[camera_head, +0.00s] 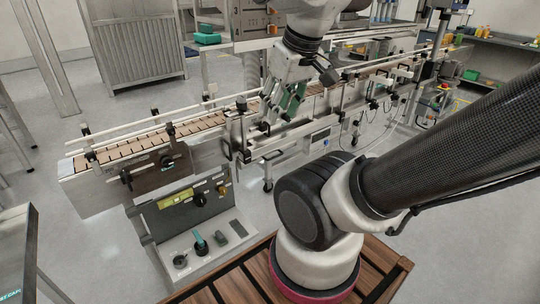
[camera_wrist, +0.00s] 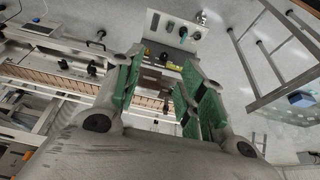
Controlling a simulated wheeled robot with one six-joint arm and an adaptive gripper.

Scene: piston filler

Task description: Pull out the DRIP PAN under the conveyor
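The conveyor (camera_head: 120,145) runs from the left front to the back right, with a brown slatted belt between rails. I cannot clearly pick out the drip pan in either view; the space under the conveyor is partly hidden by its side frame and the control panel. My gripper (camera_head: 279,112) is above the middle of the conveyor, close to its rails, with green-padded fingers pointing down. In the wrist view my gripper (camera_wrist: 158,88) shows its fingers apart with nothing between them. The belt (camera_wrist: 60,80) passes behind the fingers there. I cannot tell whether they touch the rails.
A control panel (camera_head: 205,245) with knobs and a yellow-green display stands in front of the conveyor's left part. A wooden slatted top (camera_head: 385,270) is in the foreground. A grey ribbed cabinet (camera_head: 133,45) stands behind. Floor is clear left of the panel.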

